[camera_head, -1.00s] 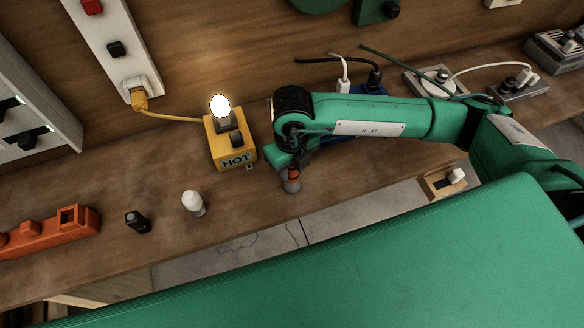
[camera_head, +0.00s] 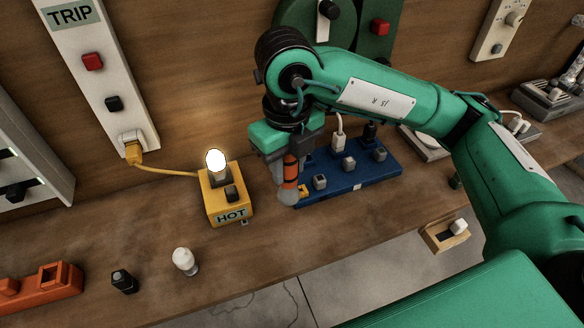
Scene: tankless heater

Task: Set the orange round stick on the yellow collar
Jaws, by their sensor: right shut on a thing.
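My right gripper (camera_head: 284,158) points down and is shut on the orange round stick (camera_head: 290,172). The stick is upright, orange with dark bands, and has a pale lower end. It hangs in front of the left end of a blue block (camera_head: 352,178). A small yellow ring-like piece (camera_head: 304,191) shows at that end, just right of the stick's lower end; it looks like the yellow collar and is partly hidden. I cannot tell whether the stick touches it. My left gripper is not in view.
A yellow HOT box (camera_head: 229,203) with a lit bulb stands left of the stick. A white bulb (camera_head: 185,261), a black piece (camera_head: 124,281) and an orange block (camera_head: 40,288) are at the lower left. White and black plugs with cables rise from the blue block. The front bench is mostly clear.

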